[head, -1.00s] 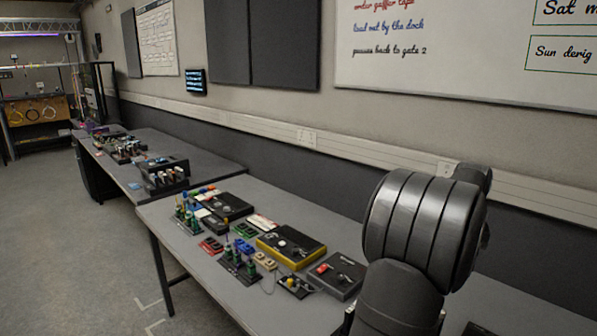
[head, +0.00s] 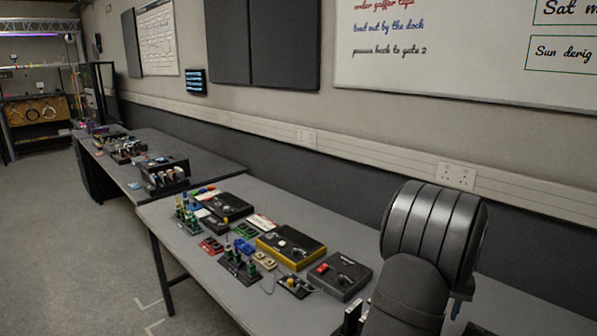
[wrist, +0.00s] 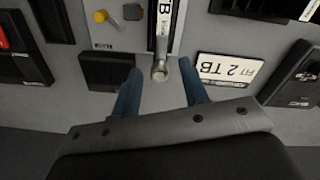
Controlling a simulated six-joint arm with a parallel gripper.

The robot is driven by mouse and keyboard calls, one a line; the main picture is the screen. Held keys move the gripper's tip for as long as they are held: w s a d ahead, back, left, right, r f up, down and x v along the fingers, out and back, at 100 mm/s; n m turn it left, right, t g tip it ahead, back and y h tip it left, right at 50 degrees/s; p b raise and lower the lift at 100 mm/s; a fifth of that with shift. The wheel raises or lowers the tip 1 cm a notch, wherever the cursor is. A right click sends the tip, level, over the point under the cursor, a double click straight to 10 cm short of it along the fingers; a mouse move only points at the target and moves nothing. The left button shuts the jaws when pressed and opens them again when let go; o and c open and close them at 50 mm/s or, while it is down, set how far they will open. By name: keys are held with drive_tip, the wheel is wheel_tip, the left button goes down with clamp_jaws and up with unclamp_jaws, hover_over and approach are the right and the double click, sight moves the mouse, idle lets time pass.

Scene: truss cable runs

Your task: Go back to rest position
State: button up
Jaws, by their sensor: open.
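In the wrist view my gripper (wrist: 159,78) has two blue fingers, spread apart, with nothing held between them. A round-ended metal lever or knob (wrist: 160,71) on a light strip shows in the gap between the fingertips; I cannot tell how far below them it is. In the head view my dark arm is bent over the right end of the near bench (head: 222,279), and the fingers are not clearly visible there.
A black box with a red switch (head: 341,275) and a yellow-edged black box (head: 291,248) stand on the bench left of my arm. A white label (wrist: 231,70) lies beside the right finger. A wall with a whiteboard (head: 460,60) is behind. The floor at left is open.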

drive_tip(key=shift+m, duration=0.8)
drive_tip(key=m, duration=1.1)
drive_tip(key=shift+m, duration=0.4)
drive_tip(key=m, duration=0.4)
drive_tip(key=shift+m, duration=0.3)
